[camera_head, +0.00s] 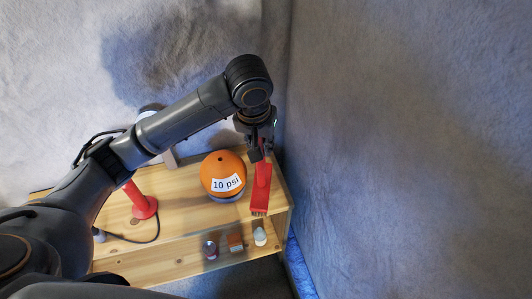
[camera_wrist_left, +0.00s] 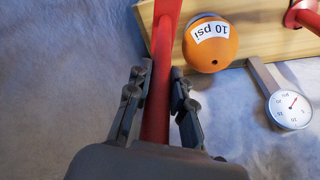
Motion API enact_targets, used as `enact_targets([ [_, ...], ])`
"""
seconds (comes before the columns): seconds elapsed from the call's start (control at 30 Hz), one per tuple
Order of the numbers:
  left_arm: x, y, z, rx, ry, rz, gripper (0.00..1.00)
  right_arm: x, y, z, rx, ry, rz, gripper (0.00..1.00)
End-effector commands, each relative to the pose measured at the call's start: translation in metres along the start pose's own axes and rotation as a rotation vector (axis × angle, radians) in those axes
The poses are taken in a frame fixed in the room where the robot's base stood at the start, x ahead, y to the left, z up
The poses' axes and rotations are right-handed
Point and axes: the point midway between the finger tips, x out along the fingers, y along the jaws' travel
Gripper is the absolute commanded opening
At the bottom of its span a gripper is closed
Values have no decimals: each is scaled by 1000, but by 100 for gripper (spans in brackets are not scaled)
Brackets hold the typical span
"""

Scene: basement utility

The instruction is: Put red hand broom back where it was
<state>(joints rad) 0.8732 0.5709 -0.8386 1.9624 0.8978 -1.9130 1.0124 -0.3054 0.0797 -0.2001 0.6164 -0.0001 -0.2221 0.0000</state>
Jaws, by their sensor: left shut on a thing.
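The red hand broom (camera_head: 262,185) hangs from my left gripper (camera_head: 258,150) in the head view, bristle end down, over the right end of the wooden shelf unit. In the left wrist view, my left gripper (camera_wrist_left: 160,95) has its fingers on both sides of the broom's red handle (camera_wrist_left: 158,75) and is shut on it. I cannot tell from these views whether the broom's lower end touches the wood. My right gripper is not in view.
An orange ball (camera_head: 223,173) labelled "10 psi" sits just left of the broom on the wooden shelf unit (camera_head: 180,207). A red pump (camera_head: 141,203) stands further left. A gauge (camera_wrist_left: 289,108) shows in the wrist view. Small items, including a white-capped bottle (camera_head: 260,237), stand on the lower shelf.

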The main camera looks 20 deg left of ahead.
Motion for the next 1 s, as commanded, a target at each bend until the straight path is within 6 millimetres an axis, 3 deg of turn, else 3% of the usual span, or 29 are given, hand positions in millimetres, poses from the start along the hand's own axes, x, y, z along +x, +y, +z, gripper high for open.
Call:
enact_targets([
  [0.2, 30, -9, -47, -5, 2, -2, 0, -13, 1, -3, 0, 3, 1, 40],
  [0.4, 74, -13, -66, -3, 2, -2, 0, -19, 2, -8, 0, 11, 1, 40],
  [0.7, 99, -16, -78, -1, 3, -2, 0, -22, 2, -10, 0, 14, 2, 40],
  [0.9, 125, -16, -71, 0, 4, 0, 0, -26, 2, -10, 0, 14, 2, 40],
  [1.0, 129, -16, -71, 1, 5, 0, 0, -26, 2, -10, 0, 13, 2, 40],
])
